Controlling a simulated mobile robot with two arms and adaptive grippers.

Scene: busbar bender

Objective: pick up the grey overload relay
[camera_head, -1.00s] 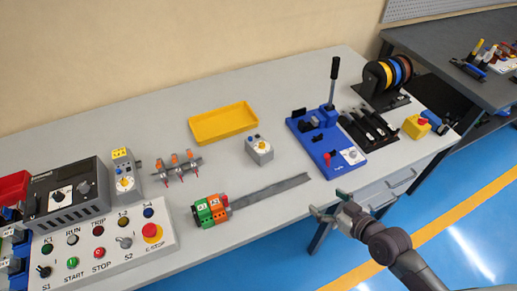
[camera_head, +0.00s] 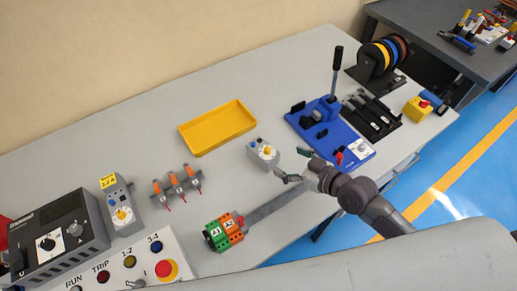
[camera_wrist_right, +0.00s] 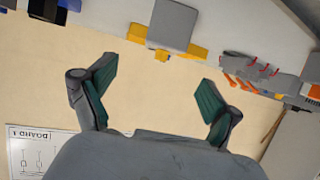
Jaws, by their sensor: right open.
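The grey overload relay (camera_head: 263,153), a small grey block with a yellow dial and a blue button on its face, stands on the bench between the yellow tray and the blue press. In the right wrist view, turned upside down, a grey block (camera_wrist_right: 165,24) that appears to be the relay stands in front of the yellow tray, beyond the fingertips. My right gripper (camera_head: 291,163) is open and empty, just right of the relay, its fingers pointing toward it. Its two green-padded fingers are spread in the wrist view (camera_wrist_right: 157,85). My left gripper is out of view.
The yellow tray (camera_head: 217,128) lies behind the relay, and the blue lever press (camera_head: 328,132) stands to the right. A grey strip (camera_head: 277,204) and green-orange blocks (camera_head: 223,231) lie in front. Orange-handled parts (camera_head: 176,185) and a taller grey device (camera_head: 119,205) stand left.

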